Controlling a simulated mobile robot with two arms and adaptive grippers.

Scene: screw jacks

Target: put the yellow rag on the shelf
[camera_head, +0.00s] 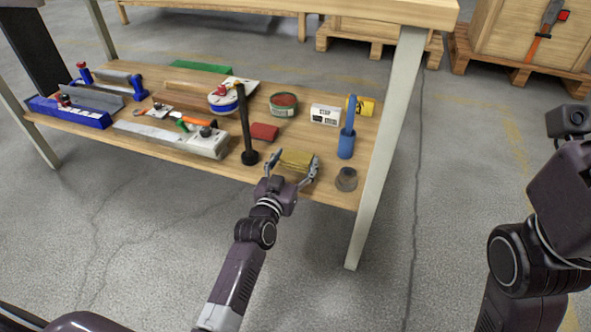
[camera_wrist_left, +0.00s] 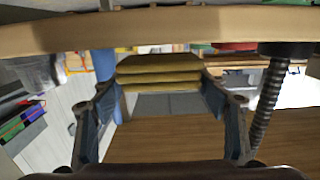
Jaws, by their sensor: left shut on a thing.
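The yellow rag (camera_head: 296,160) is a folded, layered block between the fingers of my left gripper (camera_head: 292,168), at the front edge of the lower wooden shelf (camera_head: 330,190). In the left wrist view, which looks upside down, the rag (camera_wrist_left: 158,70) sits between the two fingers of the left gripper (camera_wrist_left: 160,95), which are shut on it. The rag appears over or just above the shelf's front part; I cannot tell whether it touches the board. My right arm is at the right of the head view, away from the shelf; its fingers do not show.
A black screw jack (camera_head: 246,130) stands just left of the rag. A red block (camera_head: 264,132) lies behind. A table leg (camera_head: 388,150) stands at the right corner.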

